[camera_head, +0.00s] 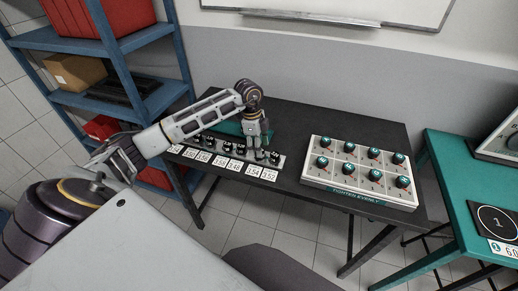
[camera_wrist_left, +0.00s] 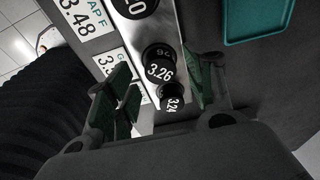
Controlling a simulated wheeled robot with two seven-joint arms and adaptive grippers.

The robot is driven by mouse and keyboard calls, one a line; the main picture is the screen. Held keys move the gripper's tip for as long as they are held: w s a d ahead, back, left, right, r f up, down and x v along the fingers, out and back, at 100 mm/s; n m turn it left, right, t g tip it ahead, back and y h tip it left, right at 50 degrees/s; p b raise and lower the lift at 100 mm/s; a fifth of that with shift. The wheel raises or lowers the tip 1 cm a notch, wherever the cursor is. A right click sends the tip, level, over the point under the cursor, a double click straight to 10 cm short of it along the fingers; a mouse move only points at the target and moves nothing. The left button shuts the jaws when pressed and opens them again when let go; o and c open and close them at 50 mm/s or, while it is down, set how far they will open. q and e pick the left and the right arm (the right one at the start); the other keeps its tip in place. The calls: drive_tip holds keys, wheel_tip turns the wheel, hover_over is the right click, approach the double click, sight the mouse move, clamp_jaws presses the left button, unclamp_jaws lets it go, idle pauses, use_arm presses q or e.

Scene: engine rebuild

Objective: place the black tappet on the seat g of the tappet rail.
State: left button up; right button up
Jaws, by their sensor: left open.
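The tappet rail (camera_head: 281,163) lies along the front of the black table, with several black tappets on it and white number cards in front. My left gripper (camera_head: 262,150) points down over the rail's right end. In the left wrist view, the open fingers of this gripper (camera_wrist_left: 165,92) stand on either side of the rail (camera_wrist_left: 146,32). A black tappet marked 3.26 (camera_wrist_left: 159,72) and one marked 3.24 (camera_wrist_left: 173,101) show between the fingers. I cannot tell whether the fingers touch either one. The seat g letter is not clearly readable. My right gripper is not in view.
A teal tray (camera_head: 228,127) lies behind the rail, partly hidden by my left arm; it also shows in the wrist view (camera_wrist_left: 255,38). A white panel with several teal knobs (camera_head: 309,176) stands to the right. Bare table lies between rail and panel.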

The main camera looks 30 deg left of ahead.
use_arm(q)
wheel_tip(320, 180, up, 10)
drive_tip(key=a, duration=0.1)
drive_tip(key=shift+s+a+r, duration=0.2)
drive_tip(key=shift+a, duration=0.05)
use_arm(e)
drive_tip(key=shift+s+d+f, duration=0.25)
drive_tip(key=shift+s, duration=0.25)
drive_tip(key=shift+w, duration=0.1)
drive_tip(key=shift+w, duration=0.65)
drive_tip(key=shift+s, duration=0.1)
